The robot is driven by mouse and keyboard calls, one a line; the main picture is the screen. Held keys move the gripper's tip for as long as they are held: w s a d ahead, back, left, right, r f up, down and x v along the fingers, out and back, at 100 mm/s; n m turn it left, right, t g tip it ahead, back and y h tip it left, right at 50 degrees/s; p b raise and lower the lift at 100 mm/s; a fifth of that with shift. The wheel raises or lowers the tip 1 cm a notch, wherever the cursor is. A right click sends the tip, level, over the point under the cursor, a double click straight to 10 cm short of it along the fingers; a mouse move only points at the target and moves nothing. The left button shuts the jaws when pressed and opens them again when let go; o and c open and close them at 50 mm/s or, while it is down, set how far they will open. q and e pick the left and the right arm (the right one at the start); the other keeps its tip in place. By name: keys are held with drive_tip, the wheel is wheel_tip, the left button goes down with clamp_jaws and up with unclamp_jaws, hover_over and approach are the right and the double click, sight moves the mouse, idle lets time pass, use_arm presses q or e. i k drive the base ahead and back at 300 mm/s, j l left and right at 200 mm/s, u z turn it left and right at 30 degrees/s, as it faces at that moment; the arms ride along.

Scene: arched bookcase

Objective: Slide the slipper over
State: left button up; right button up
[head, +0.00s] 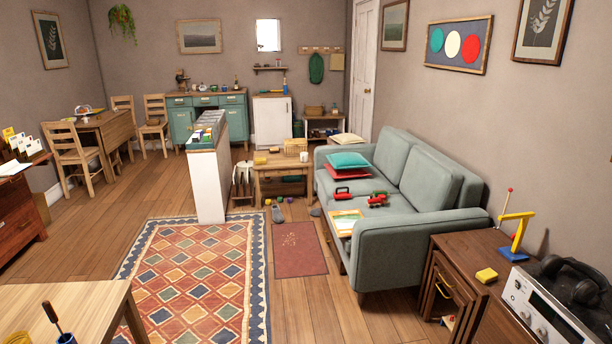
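A grey slipper (277,214) lies on the wooden floor in the head view, in front of the low wooden table and just beyond the small red mat. A second grey shape, which looks like another slipper (315,211), lies to its right by the front foot of the sofa, partly hidden. Both are small in the picture, so their details cannot be made out. Neither of my grippers shows in this view.
The green sofa (405,245) stands to the right, the low table (271,172) behind the slipper. A red mat (298,250) and a patterned rug (195,280) lie nearer. Small balls (289,200) lie by the slipper. A white bookcase (207,188) stands left.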

sight(277, 217)
drive_tip(key=i+u, duration=0.15)
drive_tip(key=i, duration=0.8)
drive_tip(key=i+l+u, duration=0.15)
drive_tip(key=i, duration=0.75)
drive_tip(key=i+l+u, duration=0.1)
drive_tip(key=i+u, duration=0.15)
drive_tip(key=i, duration=1.6)
drive_tip(key=i+j+z, duration=0.4)
drive_tip(key=i+j, duration=0.15)
drive_tip(key=i, duration=0.15)
drive_tip(key=i+j+z, duration=0.35)
drive_tip(key=i+j, duration=0.3)
drive_tip(key=j, duration=0.1)
